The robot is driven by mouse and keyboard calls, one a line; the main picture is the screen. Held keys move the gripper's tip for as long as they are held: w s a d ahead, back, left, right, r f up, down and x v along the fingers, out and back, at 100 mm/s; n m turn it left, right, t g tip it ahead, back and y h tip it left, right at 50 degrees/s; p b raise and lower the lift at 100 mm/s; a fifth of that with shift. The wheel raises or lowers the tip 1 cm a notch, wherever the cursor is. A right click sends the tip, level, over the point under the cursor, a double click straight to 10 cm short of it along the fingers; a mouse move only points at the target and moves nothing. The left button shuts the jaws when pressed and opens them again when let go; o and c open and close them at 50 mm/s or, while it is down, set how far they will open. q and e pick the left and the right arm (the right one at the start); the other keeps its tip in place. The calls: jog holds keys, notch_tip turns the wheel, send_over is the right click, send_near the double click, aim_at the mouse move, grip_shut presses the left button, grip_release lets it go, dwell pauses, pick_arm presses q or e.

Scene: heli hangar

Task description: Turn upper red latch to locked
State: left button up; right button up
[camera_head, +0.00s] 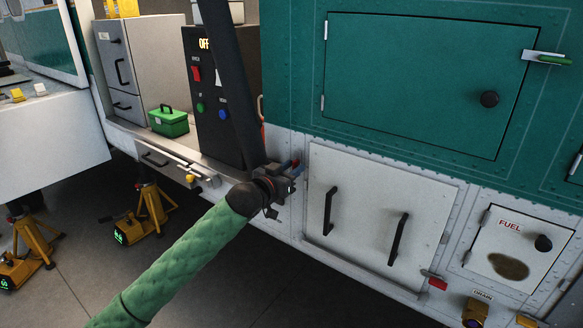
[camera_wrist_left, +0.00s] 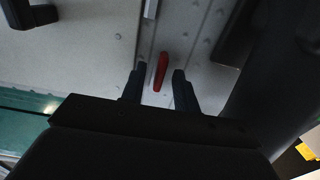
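The upper red latch (camera_wrist_left: 160,72) shows in the left wrist view as a slim red handle on the grey riveted panel. It stands nearly upright in that picture, leaning slightly right at the top. My left gripper (camera_wrist_left: 158,80) is open, with one dark finger on each side of the latch and a visible gap to both. In the head view my left gripper (camera_head: 288,174) is at the left edge of the white panel door, and mostly hides the latch there; a bit of red shows beside it. A lower red latch (camera_head: 435,282) sits at the door's lower right. My right gripper is not in view.
The white panel door (camera_head: 370,215) has two black handles. A teal hatch (camera_head: 425,85) is above and a fuel door (camera_head: 518,248) is to the right. A dark cabinet (camera_head: 212,100) and a green box (camera_head: 168,122) stand left. Yellow jacks (camera_head: 150,212) are on the floor.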

pick_arm(q)
jog(key=shift+c, duration=0.2)
grip_shut()
